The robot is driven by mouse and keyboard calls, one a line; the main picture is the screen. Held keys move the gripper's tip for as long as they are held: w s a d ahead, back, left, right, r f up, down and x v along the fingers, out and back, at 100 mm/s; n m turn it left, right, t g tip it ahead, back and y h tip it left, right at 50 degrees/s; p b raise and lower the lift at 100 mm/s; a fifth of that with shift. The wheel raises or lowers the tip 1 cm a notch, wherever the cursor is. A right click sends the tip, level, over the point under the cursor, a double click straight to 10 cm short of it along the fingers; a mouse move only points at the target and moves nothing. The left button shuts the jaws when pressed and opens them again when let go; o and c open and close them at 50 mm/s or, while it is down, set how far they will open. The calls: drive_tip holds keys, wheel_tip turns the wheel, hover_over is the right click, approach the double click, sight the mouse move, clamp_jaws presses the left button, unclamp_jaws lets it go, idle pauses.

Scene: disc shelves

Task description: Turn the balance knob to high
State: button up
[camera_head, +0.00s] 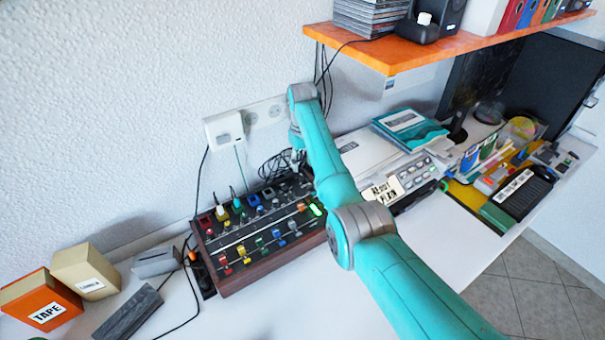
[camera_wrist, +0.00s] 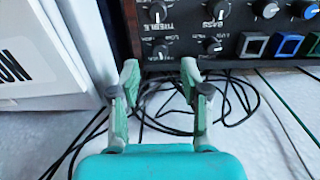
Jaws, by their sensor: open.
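A dark audio mixer with wooden sides (camera_head: 216,262) lies on the white desk. Its panel also shows at the top of the wrist view (camera_wrist: 185,28). The wrist view shows several black knobs, including a treble knob (camera_wrist: 158,12) and a bass knob (camera_wrist: 214,10). Below them are a lower left knob (camera_wrist: 160,50) and a lower right knob (camera_wrist: 212,45). I cannot read which knob is balance. My gripper (camera_wrist: 160,74) is open and empty, its fingertips just short of the panel edge, near the lower left knob. In the head view my arm hides the mixer's right end.
Black cables (camera_wrist: 150,115) lie beneath my gripper. A white device (camera_wrist: 42,45) stands close on the left in the wrist view. In the head view an orange shelf (camera_head: 440,48) overhangs the desk at right. An orange tape box (camera_head: 40,300) sits at left.

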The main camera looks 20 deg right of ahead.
sight(302, 176)
drive_tip(key=shift+f, duration=2.65)
drive_tip(key=shift+c, duration=0.2)
clamp_jaws()
